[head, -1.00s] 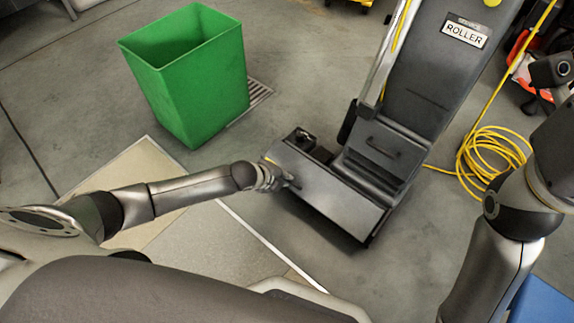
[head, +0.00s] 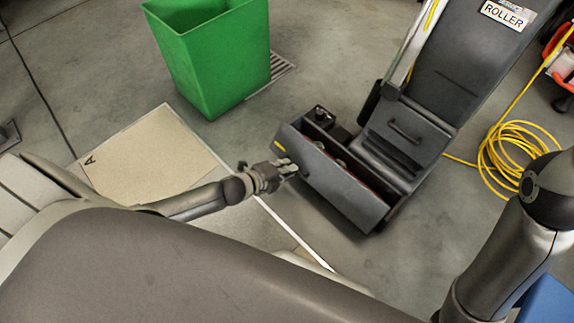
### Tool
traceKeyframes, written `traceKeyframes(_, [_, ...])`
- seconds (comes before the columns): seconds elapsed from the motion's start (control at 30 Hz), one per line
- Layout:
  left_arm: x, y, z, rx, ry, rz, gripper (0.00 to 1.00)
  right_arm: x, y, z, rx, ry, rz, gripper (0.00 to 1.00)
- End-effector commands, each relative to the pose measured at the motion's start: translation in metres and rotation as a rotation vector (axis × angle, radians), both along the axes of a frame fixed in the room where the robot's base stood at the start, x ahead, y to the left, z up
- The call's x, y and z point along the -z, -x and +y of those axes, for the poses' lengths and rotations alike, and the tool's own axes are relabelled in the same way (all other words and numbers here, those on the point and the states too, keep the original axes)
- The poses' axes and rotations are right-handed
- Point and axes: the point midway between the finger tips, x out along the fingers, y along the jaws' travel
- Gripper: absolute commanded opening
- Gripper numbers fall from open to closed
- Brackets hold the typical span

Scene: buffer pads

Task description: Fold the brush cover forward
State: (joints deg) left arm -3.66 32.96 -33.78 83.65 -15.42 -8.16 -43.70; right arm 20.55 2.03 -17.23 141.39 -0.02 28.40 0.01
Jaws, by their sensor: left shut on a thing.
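The floor machine marked ROLLER (head: 440,75) stands at the upper right of the head view. Its grey brush cover (head: 335,185) is tilted forward, leaving an opening behind it where part of the dark interior shows. My left gripper (head: 286,167) is at the cover's left end, by the yellow mark, and is shut on the cover's edge. The fingertips are small and partly hidden against the cover. My right arm comes in at the right edge, but its gripper is outside the picture.
A green bin (head: 215,60) stands at the upper left beside a floor grate. A coiled yellow cable (head: 510,155) lies right of the machine. A beige floor pad (head: 150,160) marked A lies at the left. A blue object (head: 548,300) shows at the lower right.

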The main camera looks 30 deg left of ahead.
Motion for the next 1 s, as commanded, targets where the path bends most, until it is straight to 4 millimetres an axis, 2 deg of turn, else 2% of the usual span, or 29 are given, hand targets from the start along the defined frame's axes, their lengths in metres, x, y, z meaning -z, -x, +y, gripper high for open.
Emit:
traceKeyframes(0.03, [0.0050,0.0021,0.0014,-0.002,-0.007,0.007,0.00,0.0008,0.0005,-0.0001,0.000,-0.001,-0.001,0.57])
traceKeyframes(0.4, [0.0061,0.0019,0.0021,-0.004,-0.009,0.010,0.00,0.0012,0.0005,-0.0005,-0.001,-0.002,-0.001,0.57])
traceKeyframes(0.43, [0.0062,0.0020,0.0021,-0.004,-0.009,0.010,0.11,0.0013,0.0005,-0.0005,-0.001,-0.003,-0.001,0.57])
traceKeyframes(0.6, [0.0049,0.0014,0.0018,-0.004,-0.006,0.007,0.32,0.0014,0.0002,-0.0006,-0.001,-0.003,0.000,0.57])
traceKeyframes(1.0, [0.0004,0.0046,0.0022,-0.002,-0.004,0.004,0.32,0.0016,-0.0018,-0.0011,-0.001,-0.007,0.006,0.57])
